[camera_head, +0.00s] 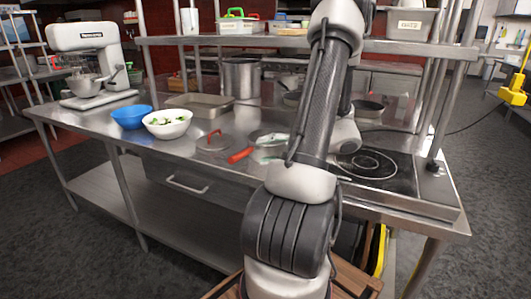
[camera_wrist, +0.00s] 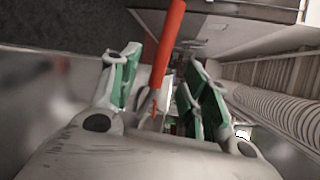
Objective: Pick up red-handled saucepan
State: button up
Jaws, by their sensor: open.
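The red-handled saucepan (camera_head: 240,155) lies on the steel counter in the head view, its red handle pointing to the front left. Its pan part is largely hidden by my gripper and arm. My gripper (camera_head: 273,140) is low over the counter beside the saucepan. In the wrist view, the red handle (camera_wrist: 168,48) runs between the two green-padded fingers of my gripper (camera_wrist: 163,85). The fingers stand open, with a gap on each side of the handle.
A flat lid with a red handle (camera_head: 213,141) lies left of the saucepan. A white bowl of greens (camera_head: 168,124), a blue bowl (camera_head: 131,116) and a metal tray (camera_head: 200,104) stand farther left. A cooktop (camera_head: 375,172) is at right. A shelf (camera_head: 400,46) spans above the counter.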

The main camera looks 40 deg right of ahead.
aim_at(252, 150)
jog(key=shift+s+d+f+m+t+h, duration=0.15)
jog(key=shift+d+m+t, duration=0.1)
jog(key=shift+d, duration=0.15)
jog(key=shift+w+d+f+m+t+h, duration=0.15)
jog(key=shift+d+t, duration=0.1)
jog(key=shift+d, duration=0.15)
jog(key=shift+d+f, duration=0.1)
jog(key=shift+d, duration=0.05)
jog(key=x, duration=0.7)
jog(key=shift+w+r, duration=0.2)
jog(key=shift+r, duration=0.05)
grip_shut()
